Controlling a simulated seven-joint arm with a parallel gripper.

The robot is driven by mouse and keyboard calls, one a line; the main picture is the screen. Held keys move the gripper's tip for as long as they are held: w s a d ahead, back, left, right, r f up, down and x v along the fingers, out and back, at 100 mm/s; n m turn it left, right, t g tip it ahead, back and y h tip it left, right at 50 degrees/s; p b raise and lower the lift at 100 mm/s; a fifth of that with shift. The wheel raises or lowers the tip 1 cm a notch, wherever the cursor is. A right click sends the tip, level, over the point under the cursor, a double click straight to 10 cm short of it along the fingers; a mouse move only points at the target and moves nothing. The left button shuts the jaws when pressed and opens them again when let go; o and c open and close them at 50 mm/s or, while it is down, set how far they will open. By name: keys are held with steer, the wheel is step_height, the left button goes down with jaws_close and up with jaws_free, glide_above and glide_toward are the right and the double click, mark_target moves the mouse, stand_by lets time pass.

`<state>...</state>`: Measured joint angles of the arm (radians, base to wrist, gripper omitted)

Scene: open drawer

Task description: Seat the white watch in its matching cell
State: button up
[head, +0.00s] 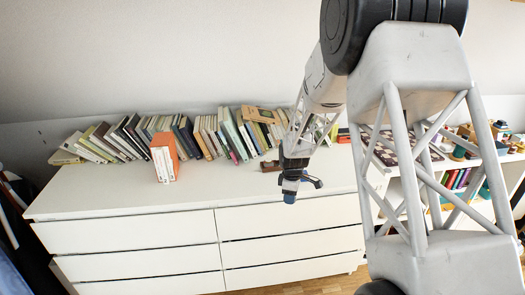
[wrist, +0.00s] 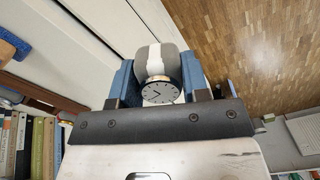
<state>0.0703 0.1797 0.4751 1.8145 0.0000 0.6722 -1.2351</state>
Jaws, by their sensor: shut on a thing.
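The white watch (wrist: 160,92) is in my gripper (wrist: 158,80) in the wrist view. It has a pale dial with a dark rim and a white strap around a grey cushion. The blue fingers are shut on it from the left and right. In the head view my gripper (head: 290,194) is above the front edge of the white dresser (head: 110,195), near its right part. The watch cannot be made out there. No cell for the watch can be made out in either view.
A row of leaning books (head: 205,137) lines the back of the dresser top, with an orange box-like book (head: 165,157) in front. A small brown thing (head: 270,166) lies behind my gripper. The front left of the top is clear. Wooden floor (wrist: 260,40) shows in the wrist view.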

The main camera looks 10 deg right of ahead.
steer(key=shift+f, duration=0.1)
steer(key=w+a+f+m, duration=0.2)
steer(key=f+m, duration=0.4)
steer(key=f, duration=0.8)
steer(key=w+a+f+m, duration=0.2)
steer(key=f+m, duration=0.5)
steer(key=f, duration=0.7)
steer(key=shift+a, duration=0.55)
steer(key=shift+w+r, duration=0.1)
steer(key=a+r, duration=0.3)
steer(key=r, duration=0.6)
steer(key=w+a+r, duration=0.1)
steer(key=a+r, duration=0.3)
steer(key=r, duration=0.6)
steer(key=a+r, duration=0.4)
steer(key=r, duration=0.5)
steer(key=shift+w+r, duration=0.15)
steer(key=shift+w, duration=0.15)
steer(key=w, duration=0.5)
steer(key=w+a+f, duration=0.1)
steer(key=w, duration=0.4)
steer(key=w+a, duration=0.1)
steer(key=w, duration=0.4)
steer(key=shift+w+f, duration=0.25)
steer(key=shift+w, duration=0.05)
